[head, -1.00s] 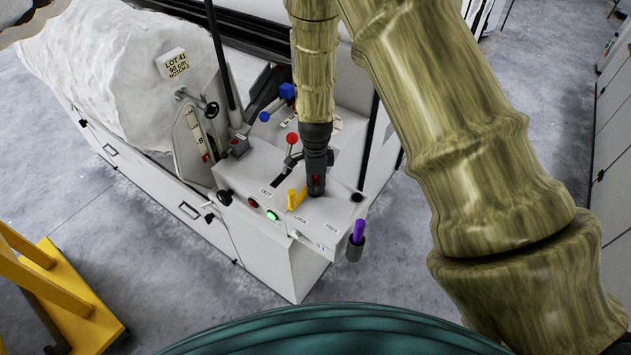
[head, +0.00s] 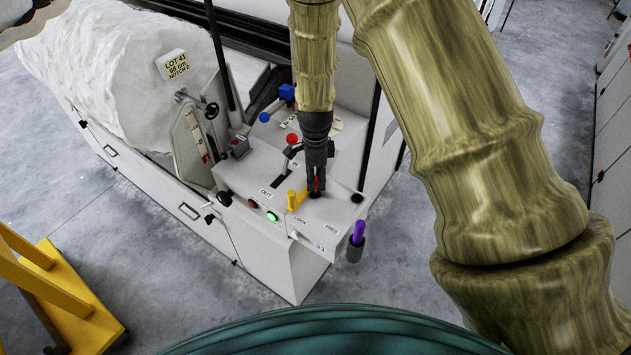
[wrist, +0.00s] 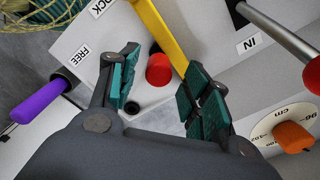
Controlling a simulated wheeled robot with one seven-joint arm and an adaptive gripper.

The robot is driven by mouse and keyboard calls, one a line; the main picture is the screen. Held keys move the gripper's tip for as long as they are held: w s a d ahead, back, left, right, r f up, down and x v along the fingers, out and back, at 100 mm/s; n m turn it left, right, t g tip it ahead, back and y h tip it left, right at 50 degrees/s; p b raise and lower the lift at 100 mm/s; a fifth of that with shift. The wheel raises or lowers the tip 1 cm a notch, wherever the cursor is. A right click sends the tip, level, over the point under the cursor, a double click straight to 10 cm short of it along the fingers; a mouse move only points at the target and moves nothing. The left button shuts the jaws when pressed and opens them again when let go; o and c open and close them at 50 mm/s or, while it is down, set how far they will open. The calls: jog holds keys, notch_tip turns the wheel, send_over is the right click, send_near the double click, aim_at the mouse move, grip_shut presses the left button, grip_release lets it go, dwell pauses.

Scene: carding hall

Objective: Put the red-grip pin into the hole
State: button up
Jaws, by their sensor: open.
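The red-grip pin (wrist: 159,70) shows in the wrist view as a red cylinder end between my fingers, beside the yellow lever (wrist: 160,32). In the head view its red grip (head: 316,183) stands upright on the panel top, with a dark spot at its foot. Whether that is the hole, and how deep the pin sits, I cannot tell. My gripper (wrist: 160,92) is open, fingers on both sides of the pin with gaps visible. In the head view my gripper (head: 317,180) points down over the panel.
The yellow lever (head: 296,199) stands close left of my gripper. A red-knobbed lever (head: 292,139) is behind it. A purple handle (head: 358,231) sits in a holder at the panel's right edge. A dark upright post (head: 369,145) rises on the right.

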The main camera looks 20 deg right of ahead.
notch_tip(320, 180, up, 8)
jog(key=shift+r, duration=0.1)
dwell(0.4)
dwell(0.4)
